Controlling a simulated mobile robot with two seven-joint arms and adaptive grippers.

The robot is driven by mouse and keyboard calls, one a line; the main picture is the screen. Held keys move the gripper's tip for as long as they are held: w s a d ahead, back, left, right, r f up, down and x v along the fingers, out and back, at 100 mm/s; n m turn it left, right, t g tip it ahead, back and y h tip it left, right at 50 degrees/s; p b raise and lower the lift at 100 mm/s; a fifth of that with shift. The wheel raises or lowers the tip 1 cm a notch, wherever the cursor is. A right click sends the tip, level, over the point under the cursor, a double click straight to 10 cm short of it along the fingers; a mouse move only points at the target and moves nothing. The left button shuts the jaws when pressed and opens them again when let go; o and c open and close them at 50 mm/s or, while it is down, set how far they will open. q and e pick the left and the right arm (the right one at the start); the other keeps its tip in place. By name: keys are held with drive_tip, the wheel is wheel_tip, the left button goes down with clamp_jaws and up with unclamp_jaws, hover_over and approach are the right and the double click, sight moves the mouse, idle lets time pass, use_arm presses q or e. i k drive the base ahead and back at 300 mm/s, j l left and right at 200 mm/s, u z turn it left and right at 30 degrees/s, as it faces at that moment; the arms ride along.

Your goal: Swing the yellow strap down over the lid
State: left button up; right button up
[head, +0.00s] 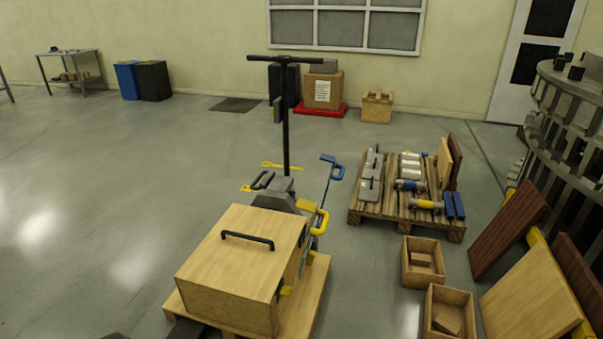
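A wooden box (225,305) stands on a wooden pallet on a hand truck. Its flat lid (232,247) lies on top, with a black bar handle (247,239) across it. A yellow looped piece (321,220), possibly the yellow strap, stands up at the box's far right corner, beside the lid and not across it. A small yellow part (286,291) sits on the box's right side. No yellow lies over the lid. Neither of my grippers can be made out in the head view.
A pallet of tools (365,211) and two open wooden crates (423,262) stand to the right. Boards (508,232) lean at far right. The floor at left is clear.

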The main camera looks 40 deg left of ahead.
sight(303, 205)
drive_tip(key=i+l+u, duration=0.1)
drive_tip(key=u, duration=0.35)
drive_tip(key=i+l+u, duration=0.25)
drive_tip(key=u, duration=0.2)
drive_tip(key=i+l+u, duration=0.2)
drive_tip(key=u, duration=0.2)
drive_tip(key=i+l+u, duration=0.1)
drive_tip(key=l+u, duration=0.35)
drive_tip(key=j, duration=0.1)
